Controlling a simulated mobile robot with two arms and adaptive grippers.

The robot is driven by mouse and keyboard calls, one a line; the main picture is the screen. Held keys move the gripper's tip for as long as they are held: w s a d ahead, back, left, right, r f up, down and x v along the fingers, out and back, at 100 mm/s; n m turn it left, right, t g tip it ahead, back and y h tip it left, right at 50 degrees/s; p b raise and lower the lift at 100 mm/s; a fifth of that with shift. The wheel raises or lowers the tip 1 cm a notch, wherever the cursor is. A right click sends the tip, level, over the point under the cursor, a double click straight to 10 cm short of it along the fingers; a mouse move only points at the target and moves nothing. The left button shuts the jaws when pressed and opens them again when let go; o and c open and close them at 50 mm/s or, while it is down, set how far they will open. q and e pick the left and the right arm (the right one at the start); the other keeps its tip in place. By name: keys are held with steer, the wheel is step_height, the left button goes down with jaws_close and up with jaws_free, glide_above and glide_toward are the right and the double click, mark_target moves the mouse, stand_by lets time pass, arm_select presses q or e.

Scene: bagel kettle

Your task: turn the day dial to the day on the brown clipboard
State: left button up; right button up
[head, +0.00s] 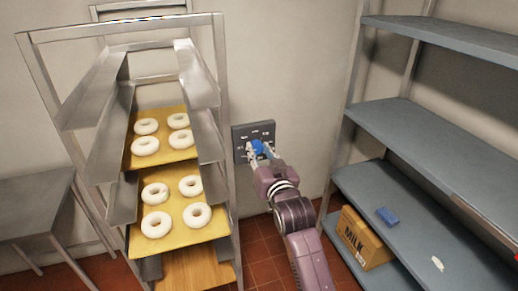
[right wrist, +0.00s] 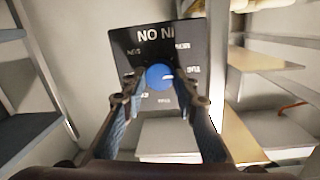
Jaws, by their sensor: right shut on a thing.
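The day dial is a blue round knob (right wrist: 158,76) with a white mark pointing to the right in the right wrist view. It sits on a dark wall plate (head: 240,132) with small white labels around it, too blurred to read surely. Large letters reading "NO NI" show at the plate's top in the right wrist view (right wrist: 140,50). My right gripper (head: 258,150) is at the plate, its two fingers on either side of the knob, shut on it; it also shows in the right wrist view (right wrist: 159,88). No brown clipboard is in view. My left gripper is not in view.
A metal rack (head: 222,75) with yellow trays of white bagels stands left of the plate. Grey shelves (head: 400,125) stand to the right, with a brown MILK box (head: 350,232) and a blue block (head: 387,216). A grey table (head: 35,200) is at far left.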

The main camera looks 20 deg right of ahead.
steer(key=shift+f, duration=0.1)
stand_by(0.4)
steer(key=o, duration=1.2)
steer(key=shift+c, duration=0.2)
steer(key=shift+s, duration=0.1)
steer(key=s, duration=1.1)
steer(key=shift+s+a+r, duration=0.15)
steer(key=shift+s+r, duration=0.25)
